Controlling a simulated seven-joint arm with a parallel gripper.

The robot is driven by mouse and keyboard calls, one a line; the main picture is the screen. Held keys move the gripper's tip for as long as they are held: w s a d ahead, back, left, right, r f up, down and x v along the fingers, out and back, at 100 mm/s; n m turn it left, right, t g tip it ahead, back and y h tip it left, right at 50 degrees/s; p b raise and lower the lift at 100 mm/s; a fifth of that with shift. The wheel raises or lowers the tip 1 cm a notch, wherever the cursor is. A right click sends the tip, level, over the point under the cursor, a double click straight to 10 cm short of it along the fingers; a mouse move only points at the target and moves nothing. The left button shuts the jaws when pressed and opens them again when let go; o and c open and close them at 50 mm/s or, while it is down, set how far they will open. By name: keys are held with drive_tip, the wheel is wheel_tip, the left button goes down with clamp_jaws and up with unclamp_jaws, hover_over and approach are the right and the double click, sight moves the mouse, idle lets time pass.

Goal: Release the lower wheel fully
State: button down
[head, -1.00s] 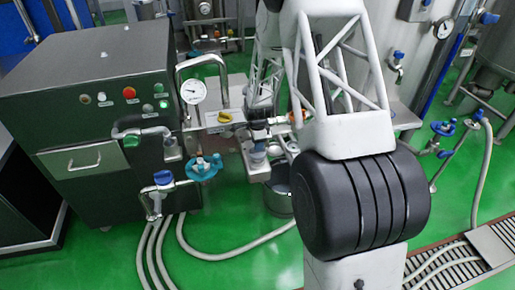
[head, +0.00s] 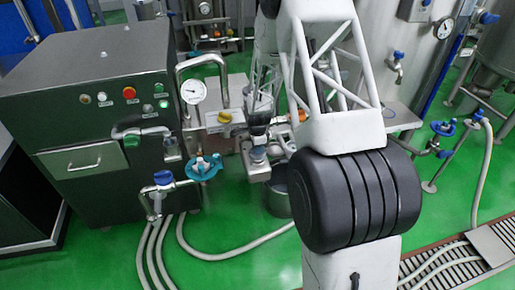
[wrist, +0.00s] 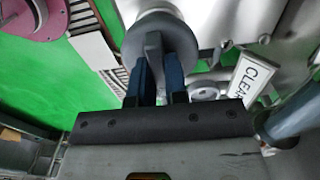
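A grey round wheel (wrist: 132,28) with a raised grip bar (wrist: 154,50) shows at the top middle of the wrist view. I take it to be the lower wheel, but no label on it is readable. My gripper (wrist: 155,75) has its two blue fingers on either side of the bar. Whether they press on the bar or stand slightly apart from it is not clear. In the head view my gripper (head: 258,139) reaches down to a small metal fitting (head: 258,168) right of the cabinet. My arm hides part of that area.
A dark cabinet (head: 100,95) with buttons stands at left. A pressure gauge (head: 193,91), a yellow handle (head: 224,117) and a teal wheel (head: 204,167) sit close left of my gripper. A bucket (head: 275,196) stands below. A "CLEA" sign (wrist: 254,76) is near the fingers.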

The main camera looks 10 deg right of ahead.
drive_tip(key=shift+n, duration=0.4)
drive_tip(key=n, duration=1.2)
drive_tip(key=shift+n, duration=0.3)
drive_tip(key=n, duration=0.4)
drive_tip(key=shift+n, duration=0.3)
drive_tip(key=c, duration=1.1)
unclamp_jaws()
drive_tip(key=shift+c, duration=0.2)
drive_tip(key=shift+r, duration=0.1)
